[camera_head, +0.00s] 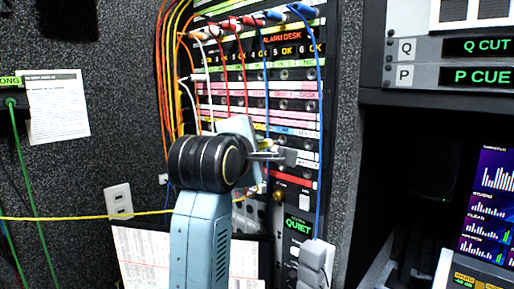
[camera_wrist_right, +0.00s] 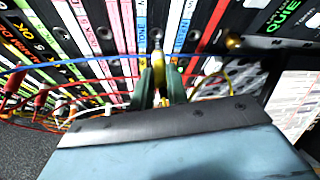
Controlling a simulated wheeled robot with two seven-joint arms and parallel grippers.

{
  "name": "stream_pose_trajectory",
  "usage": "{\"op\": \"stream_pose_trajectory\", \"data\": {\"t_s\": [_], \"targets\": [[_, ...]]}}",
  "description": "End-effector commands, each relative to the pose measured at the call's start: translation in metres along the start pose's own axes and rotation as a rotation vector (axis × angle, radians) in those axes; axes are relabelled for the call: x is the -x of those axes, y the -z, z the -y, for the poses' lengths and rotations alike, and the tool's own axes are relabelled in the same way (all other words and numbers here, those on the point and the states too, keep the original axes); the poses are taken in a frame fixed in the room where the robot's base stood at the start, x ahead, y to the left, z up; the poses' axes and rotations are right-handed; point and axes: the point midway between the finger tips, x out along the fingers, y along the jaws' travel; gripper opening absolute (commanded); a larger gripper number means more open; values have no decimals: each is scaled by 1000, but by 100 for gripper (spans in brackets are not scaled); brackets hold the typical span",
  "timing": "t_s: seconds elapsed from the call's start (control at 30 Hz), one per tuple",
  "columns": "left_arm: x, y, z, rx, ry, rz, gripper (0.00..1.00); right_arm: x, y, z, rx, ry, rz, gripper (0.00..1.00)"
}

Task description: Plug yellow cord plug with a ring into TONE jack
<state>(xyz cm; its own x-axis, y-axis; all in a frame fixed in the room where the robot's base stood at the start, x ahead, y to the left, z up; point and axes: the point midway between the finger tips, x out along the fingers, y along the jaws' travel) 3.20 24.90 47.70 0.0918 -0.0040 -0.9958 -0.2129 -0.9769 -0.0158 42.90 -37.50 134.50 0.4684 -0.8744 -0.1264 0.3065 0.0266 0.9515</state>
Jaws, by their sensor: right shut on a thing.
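My right gripper (camera_head: 280,157) is in front of the jack panel (camera_head: 312,150), its fingers pointing at the lower rows. In the right wrist view its fingers (camera_wrist_right: 160,88) are shut on the yellow plug (camera_wrist_right: 158,66). The yellow cord (camera_head: 90,217) runs in from the left and passes behind my arm. The plug's ring is not clear.
Red, white and blue cords (camera_head: 240,60) hang from the upper jacks, and a blue cord (camera_head: 319,120) runs down the panel's right side. Orange cords (camera_head: 166,80) hang at its left. A wall outlet (camera_head: 118,199) is at left. Screens (camera_head: 488,205) stand at right.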

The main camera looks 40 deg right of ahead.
Motion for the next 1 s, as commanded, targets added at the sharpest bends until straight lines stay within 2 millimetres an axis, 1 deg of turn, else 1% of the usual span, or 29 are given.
{"op": "stream_pose_trajectory", "data": {"t_s": [1.0], "targets": [[-3, 0, 0, 0, 0, 0, 73, -23, -11, 0, 0, 0, 1, 0]]}}
